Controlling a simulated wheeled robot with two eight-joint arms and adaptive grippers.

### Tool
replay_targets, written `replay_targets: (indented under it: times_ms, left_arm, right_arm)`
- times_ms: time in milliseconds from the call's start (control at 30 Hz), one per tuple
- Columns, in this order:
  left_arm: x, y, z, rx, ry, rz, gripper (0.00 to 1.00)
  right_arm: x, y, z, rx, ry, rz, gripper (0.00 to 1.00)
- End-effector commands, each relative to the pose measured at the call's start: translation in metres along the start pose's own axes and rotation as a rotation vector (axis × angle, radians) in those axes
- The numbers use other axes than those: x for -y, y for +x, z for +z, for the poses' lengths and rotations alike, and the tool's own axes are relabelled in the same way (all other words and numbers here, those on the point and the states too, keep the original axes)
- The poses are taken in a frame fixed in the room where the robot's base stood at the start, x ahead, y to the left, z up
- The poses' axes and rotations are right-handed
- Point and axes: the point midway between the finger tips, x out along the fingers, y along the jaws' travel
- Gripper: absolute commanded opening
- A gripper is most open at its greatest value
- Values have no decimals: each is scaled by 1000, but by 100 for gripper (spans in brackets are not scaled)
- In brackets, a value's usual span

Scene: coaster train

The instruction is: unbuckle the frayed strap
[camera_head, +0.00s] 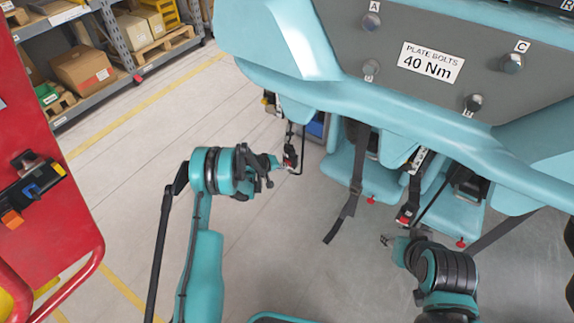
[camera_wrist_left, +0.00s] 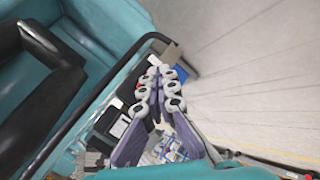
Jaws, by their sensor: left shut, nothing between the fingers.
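A dark strap (camera_head: 347,203) hangs loose from the coaster car's seats, its lower end free above the floor. Another dark strap (camera_head: 490,238) runs slanting at the right seat. I cannot tell which is frayed. A black buckle with a red part (camera_head: 405,214) hangs at the right seat. My left gripper (camera_head: 284,162) is shut and empty, left of the hanging strap, beside a small red-and-black part and a thin dark bar. The left wrist view shows its fingers (camera_wrist_left: 159,92) close together. My right gripper (camera_head: 388,240) is below the buckle, its fingers too small to read.
The teal coaster car (camera_head: 270,45) hangs over the top, with a grey bolt plate (camera_head: 385,48). Teal seats (camera_head: 378,180) are beneath. A red cart (camera_head: 50,150) stands at left, and shelving with boxes (camera_head: 85,72) behind. The floor between is clear.

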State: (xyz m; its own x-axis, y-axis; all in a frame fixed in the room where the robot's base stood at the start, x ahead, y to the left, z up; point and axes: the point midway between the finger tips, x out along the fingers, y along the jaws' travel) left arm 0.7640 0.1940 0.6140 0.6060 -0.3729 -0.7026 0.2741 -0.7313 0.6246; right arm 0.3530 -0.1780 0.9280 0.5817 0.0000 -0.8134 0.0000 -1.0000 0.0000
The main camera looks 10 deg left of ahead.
Motion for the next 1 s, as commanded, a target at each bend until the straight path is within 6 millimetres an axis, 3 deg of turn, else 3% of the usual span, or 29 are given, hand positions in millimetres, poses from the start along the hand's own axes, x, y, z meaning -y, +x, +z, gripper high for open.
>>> replay_targets:
  times_ms: [633,1000]
  left_arm:
    - [9,-12,9,0,0,0,0]
    - [27,-37,26,-1,-1,0,0]
  right_arm:
    - [0,0,0,0,0,0,40]
    - [0,0,0,0,0,0,40]
